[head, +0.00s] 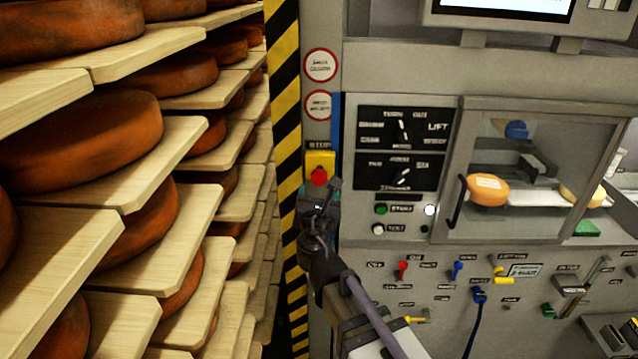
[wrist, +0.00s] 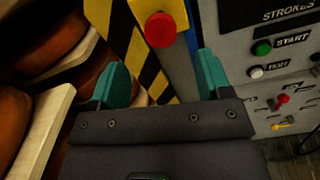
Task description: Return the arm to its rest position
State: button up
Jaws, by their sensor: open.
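My gripper (wrist: 160,82) is open and empty in the wrist view, its two teal fingers spread wide apart. The red stop button (wrist: 160,29) on its yellow housing shows beyond the gap between the fingers. In the head view my gripper (head: 319,195) is in front of the machine panel, just below the red stop button (head: 319,176). My arm reaches up to it from the bottom of the picture. The fingertips are small and dark there, and I cannot tell their exact distance from the panel.
Wooden shelves (head: 150,151) with orange-brown cheese wheels (head: 80,140) stand close on the left. A yellow-black striped post (head: 284,110) divides them from the machine. The panel carries dials, a green start button (head: 381,209), a red lever (head: 403,268) and a windowed door (head: 535,165).

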jog(key=shift+s, duration=0.85)
